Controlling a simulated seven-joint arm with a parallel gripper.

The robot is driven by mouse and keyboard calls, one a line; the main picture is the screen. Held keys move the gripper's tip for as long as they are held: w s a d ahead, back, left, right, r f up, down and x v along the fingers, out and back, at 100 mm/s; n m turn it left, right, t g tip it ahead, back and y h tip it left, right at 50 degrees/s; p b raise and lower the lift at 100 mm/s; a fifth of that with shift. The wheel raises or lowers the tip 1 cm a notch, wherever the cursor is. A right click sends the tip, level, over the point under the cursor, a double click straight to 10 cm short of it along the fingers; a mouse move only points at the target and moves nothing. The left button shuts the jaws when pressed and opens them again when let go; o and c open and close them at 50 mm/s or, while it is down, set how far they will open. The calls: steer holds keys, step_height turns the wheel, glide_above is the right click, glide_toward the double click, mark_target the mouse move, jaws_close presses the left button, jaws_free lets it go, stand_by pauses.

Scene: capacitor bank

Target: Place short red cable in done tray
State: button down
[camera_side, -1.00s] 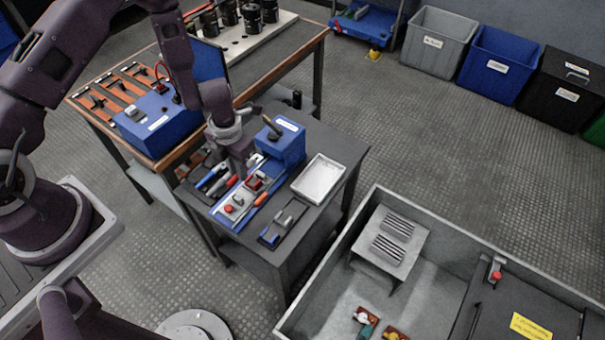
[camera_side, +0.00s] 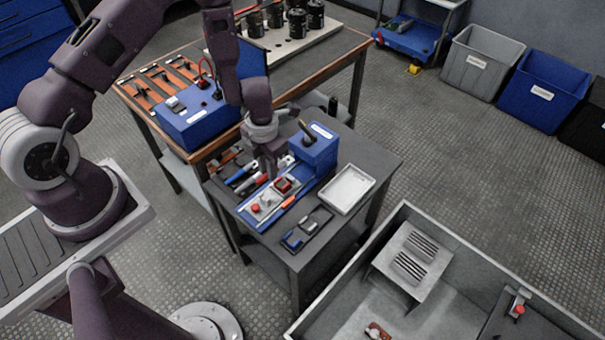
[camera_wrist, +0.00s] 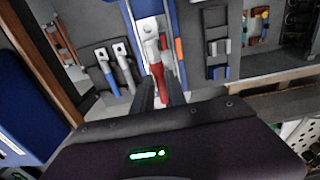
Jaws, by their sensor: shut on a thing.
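The short red cable (camera_wrist: 157,72) is between my gripper's fingers (camera_wrist: 160,88) in the wrist view, its pale metal end (camera_wrist: 152,42) pointing away over the blue-edged fixture. In the side view my gripper (camera_side: 271,170) points down over the dark bench, close above the left side of this fixture (camera_side: 270,206). The cable is mostly hidden there, and I cannot tell whether it touches anything below. A pale, empty tray (camera_side: 349,188) lies on the bench right of the fixture. No done label on it is readable.
A blue box (camera_side: 320,152) stands between my gripper and the pale tray. A dark holder with blue and grey pieces (camera_side: 306,230) lies in front of the tray. A grey bin stands right of the bench.

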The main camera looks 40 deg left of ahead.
step_height(320, 180, up, 10)
steer(key=r, duration=0.1)
glide_above(342, 195)
steer(key=shift+w+f, duration=0.2)
steer(key=shift+f, duration=9.9)
steer(key=shift+s+f, duration=0.1)
steer(key=shift+f, duration=0.1)
steer(key=shift+f, duration=0.35)
